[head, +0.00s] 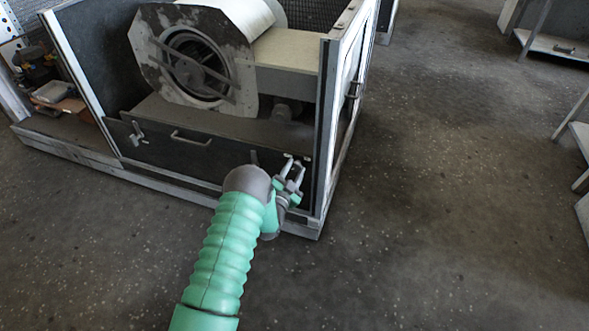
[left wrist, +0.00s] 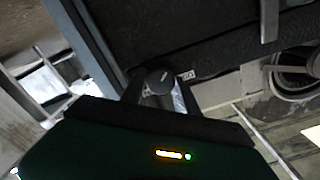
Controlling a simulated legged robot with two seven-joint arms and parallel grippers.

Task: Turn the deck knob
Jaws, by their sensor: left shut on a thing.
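My left gripper (head: 291,164) is at the right end of the low dark front panel (head: 225,150) of the blower housing, beside the corner post. In the left wrist view, a dark round knob (left wrist: 160,77) sits between the fingers of my left gripper (left wrist: 158,92), which is shut on it. In the head view the gripper hides the knob, and its turn angle cannot be told. My right gripper is not in view.
The panel carries a bar handle (head: 191,139) and a latch (head: 137,132) at its left. The blower drum (head: 195,65) stands behind it. The floor (head: 430,190) to the right is clear.

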